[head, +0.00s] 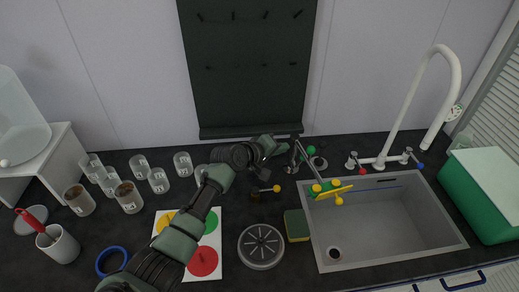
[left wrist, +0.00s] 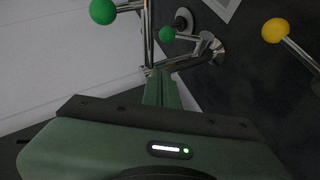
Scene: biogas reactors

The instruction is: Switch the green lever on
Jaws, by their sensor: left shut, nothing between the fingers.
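My left gripper (head: 275,145) reaches over the back of the counter, beside the metal valve fitting at the left of the sink. Its fingers are shut with nothing between them; they also show in the left wrist view (left wrist: 161,90). A green ball knob (head: 311,150) sits on the fitting, just right of the gripper and apart from it. In the left wrist view, one green ball (left wrist: 102,11) is on a thin metal rod at upper left. I cannot tell which is the task's lever.
A yellow ball lever (head: 276,188) stands in front of the gripper; its ball (left wrist: 275,30) shows at right in the wrist view. The sink (head: 390,222) and white faucet (head: 420,90) are to the right. Glass jars (head: 158,180) stand left. The dark pegboard (head: 248,70) is behind.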

